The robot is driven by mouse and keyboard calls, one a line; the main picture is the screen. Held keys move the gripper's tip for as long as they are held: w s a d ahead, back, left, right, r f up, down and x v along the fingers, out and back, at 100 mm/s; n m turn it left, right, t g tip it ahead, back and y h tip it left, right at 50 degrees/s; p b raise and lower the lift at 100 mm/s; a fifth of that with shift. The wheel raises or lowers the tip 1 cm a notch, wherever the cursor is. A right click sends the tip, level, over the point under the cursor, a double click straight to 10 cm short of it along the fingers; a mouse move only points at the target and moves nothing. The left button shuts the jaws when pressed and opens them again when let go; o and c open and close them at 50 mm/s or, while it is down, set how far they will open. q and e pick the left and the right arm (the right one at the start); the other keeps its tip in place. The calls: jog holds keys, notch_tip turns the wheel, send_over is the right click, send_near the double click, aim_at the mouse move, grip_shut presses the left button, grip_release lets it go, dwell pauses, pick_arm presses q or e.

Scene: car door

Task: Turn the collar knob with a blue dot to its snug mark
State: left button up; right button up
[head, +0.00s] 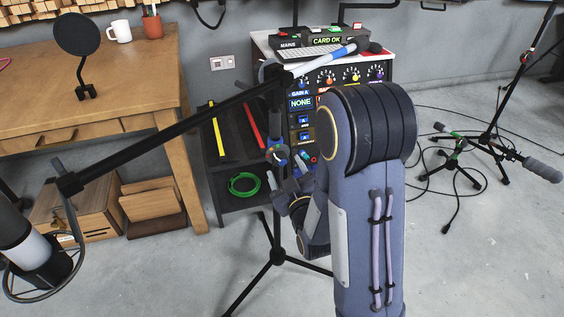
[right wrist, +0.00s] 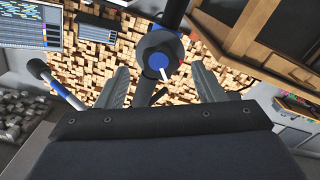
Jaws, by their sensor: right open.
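The collar knob with blue on it (head: 278,154) sits on the upright of a black microphone stand, below the boom. My right gripper (head: 287,178) is open, just below and beside the knob. In the right wrist view its fingers (right wrist: 161,82) stand apart on either side of the knob, without visible contact. My left gripper is out of view.
The stand's boom (head: 170,142) crosses to a large microphone (head: 28,250) at lower left. Its tripod legs (head: 277,257) spread below my right arm. A wooden desk (head: 90,85) stands left and an equipment rack (head: 384,72) behind. Cables lie on the floor at right.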

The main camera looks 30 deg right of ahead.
jog(key=shift+v, duration=1.7)
jog(key=s+a+r+m+g+y, duration=0.15)
jog(key=s+a+g+y, duration=0.35)
jog(key=s, duration=0.5)
jog(key=s+a+r+m+g+y, duration=0.1)
jog(key=s+a+m+g+y, duration=0.25)
jog(key=s+g, duration=0.5)
notch_tip(320, 180, up, 28)
jog(key=s+n+t+p, duration=0.1)
jog(key=p, duration=2.7)
jog(key=shift+s+a+t+p, duration=0.3)
jog(key=shift+a+t+p, duration=0.1)
jog(key=shift+a, duration=0.1)
jog(key=shift+r, duration=0.1)
